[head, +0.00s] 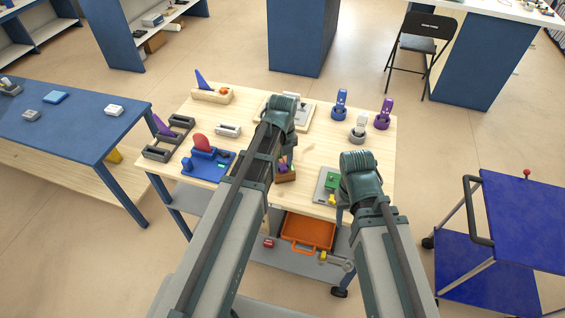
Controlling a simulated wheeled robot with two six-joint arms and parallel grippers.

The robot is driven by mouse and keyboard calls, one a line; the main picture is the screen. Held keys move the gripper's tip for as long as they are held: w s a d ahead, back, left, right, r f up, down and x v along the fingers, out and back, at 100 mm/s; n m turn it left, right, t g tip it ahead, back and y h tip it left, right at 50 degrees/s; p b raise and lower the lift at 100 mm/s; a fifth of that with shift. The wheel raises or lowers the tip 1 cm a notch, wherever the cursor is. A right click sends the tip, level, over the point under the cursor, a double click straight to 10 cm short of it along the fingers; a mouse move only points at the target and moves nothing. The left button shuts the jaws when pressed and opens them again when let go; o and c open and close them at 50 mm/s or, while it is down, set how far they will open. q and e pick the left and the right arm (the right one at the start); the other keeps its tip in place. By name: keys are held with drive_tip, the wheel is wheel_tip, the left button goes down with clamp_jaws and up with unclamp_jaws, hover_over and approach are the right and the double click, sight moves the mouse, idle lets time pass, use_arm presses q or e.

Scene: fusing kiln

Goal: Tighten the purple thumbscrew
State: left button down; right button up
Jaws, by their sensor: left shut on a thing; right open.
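A small purple thumbscrew (282,168) shows on a brown wooden block (287,177) near the front middle of the wooden table. My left gripper (287,154) points down at this block and is shut on it; its fingers are mostly hidden behind my forearm and wrist. My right gripper (341,213) is open, to the right of the block and apart from it, over a grey plate (322,188) with green and yellow blocks. My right wrist hides most of its fingers.
Left on the wooden table (237,112) are a blue fixture with a red part (203,145), grey trays (157,153) and a wooden block with a blue wedge (211,93). Blue, white and purple upright devices (383,114) stand at the back right. An orange crate (308,232) sits below.

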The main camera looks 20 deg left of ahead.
sight(283, 167)
use_arm(q)
drive_tip(key=shift+m, duration=0.4)
drive_tip(key=shift+c, duration=1.8)
unclamp_jaws()
drive_tip(key=shift+m, duration=0.3)
drive_tip(key=shift+r, duration=0.15)
wheel_tip(283, 167, up, 14)
drive_tip(key=p, duration=1.3)
drive_tip(key=shift+f+p, duration=0.25)
drive_tip(key=shift+p, duration=0.15)
drive_tip(key=s+d+f+n+b, duration=0.1)
drive_tip(key=s+d+n, duration=0.2)
drive_tip(key=s+n, duration=0.2)
drive_tip(key=s+d+f+n+b, duration=0.2)
drive_tip(key=s+d+n, duration=0.2)
drive_tip(key=n, duration=0.8)
drive_tip(key=s+d+f+n+y+b, duration=0.1)
drive_tip(key=s+d+f+n+b, duration=0.1)
drive_tip(key=s+n, duration=0.3)
drive_tip(key=d+n, duration=0.1)
drive_tip(key=n, duration=0.3)
drive_tip(key=shift+s+d+f, duration=0.15)
drive_tip(key=shift+s+d, duration=0.15)
